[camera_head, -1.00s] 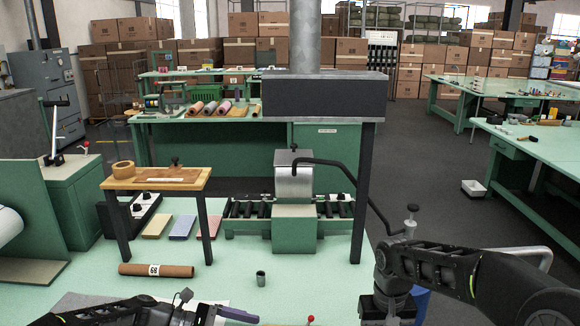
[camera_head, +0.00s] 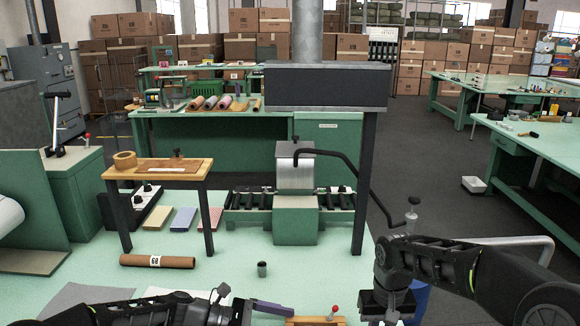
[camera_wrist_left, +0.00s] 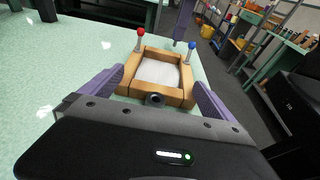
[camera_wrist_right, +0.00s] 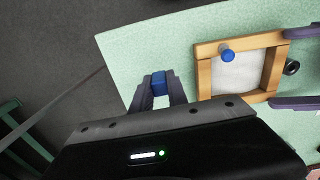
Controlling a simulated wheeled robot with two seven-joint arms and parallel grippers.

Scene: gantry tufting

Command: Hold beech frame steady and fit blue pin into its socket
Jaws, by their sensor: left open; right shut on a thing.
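The beech frame (camera_wrist_left: 119,88) is a light wooden square around a white panel, with a black knob on its near side. A red-balled post (camera_wrist_left: 140,34) and a blue-balled post (camera_wrist_left: 192,46) stand at its far corners. My left gripper (camera_wrist_left: 155,92) is open, its purple fingers on either side of the frame, with small gaps visible. The frame also shows in the right wrist view (camera_wrist_right: 272,68). My right gripper (camera_wrist_right: 157,97) is shut on a small blue piece, apparently the blue pin (camera_wrist_right: 158,82), beside and apart from the frame. Its socket cannot be made out.
A small dark cup (camera_head: 262,269) and a brown tube (camera_head: 157,261) rest on the pale green table. A small wooden stand (camera_head: 158,169) and a green roller machine (camera_head: 296,220) stand farther back. A grey sheet (camera_head: 84,298) lies at front left.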

